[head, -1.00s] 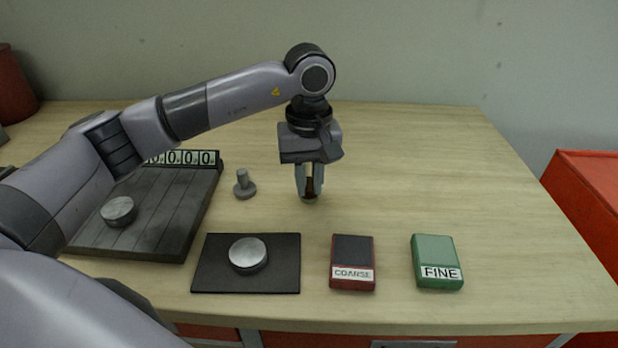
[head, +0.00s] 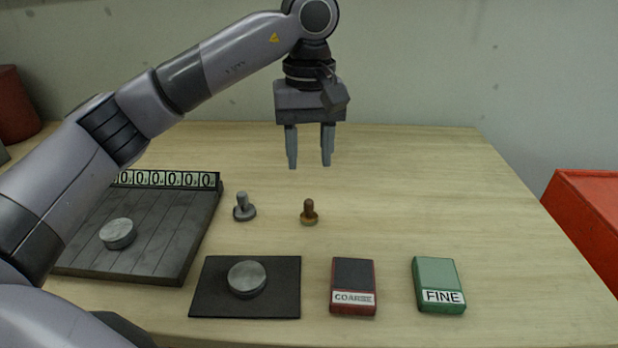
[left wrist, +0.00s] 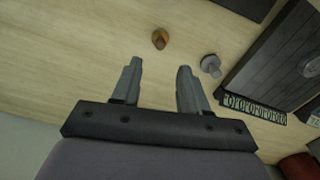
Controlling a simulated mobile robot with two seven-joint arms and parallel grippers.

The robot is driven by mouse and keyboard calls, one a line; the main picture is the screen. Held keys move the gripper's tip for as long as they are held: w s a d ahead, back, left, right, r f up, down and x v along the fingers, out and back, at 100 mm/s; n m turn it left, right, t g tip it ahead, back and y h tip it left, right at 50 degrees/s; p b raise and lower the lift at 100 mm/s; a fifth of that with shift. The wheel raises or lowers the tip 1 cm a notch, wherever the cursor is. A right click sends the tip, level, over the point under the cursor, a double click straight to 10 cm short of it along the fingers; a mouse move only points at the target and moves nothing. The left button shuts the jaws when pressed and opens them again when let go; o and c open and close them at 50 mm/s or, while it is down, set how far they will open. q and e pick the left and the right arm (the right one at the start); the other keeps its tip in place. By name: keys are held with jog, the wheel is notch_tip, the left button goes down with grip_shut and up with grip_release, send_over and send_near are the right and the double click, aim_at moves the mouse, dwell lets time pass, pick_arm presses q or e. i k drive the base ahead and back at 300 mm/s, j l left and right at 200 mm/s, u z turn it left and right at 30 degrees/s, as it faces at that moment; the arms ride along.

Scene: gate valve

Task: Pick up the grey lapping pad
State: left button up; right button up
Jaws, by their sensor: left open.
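The grey lapping pad (head: 244,206) stands knob-up on the table, a round base with a short stem. A similar brown pad (head: 309,212) stands to its right. My left gripper (head: 310,166) is open and empty, raised above the table behind the two pads, closer in line with the brown one. In the left wrist view the fingers (left wrist: 157,82) point toward the table, with the brown pad (left wrist: 160,40) beyond them and the grey pad (left wrist: 210,65) off to the right. My right gripper is out of view.
A dark grooved board (head: 150,247) with a number strip and a metal disc lies left. In front are a black mat (head: 210,300) with a disc (head: 247,279), a red COARSE block (head: 354,280) and a green FINE block (head: 438,282). The table's right rear is clear.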

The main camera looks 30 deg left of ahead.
aim_at(245, 211)
jog(key=k, duration=1)
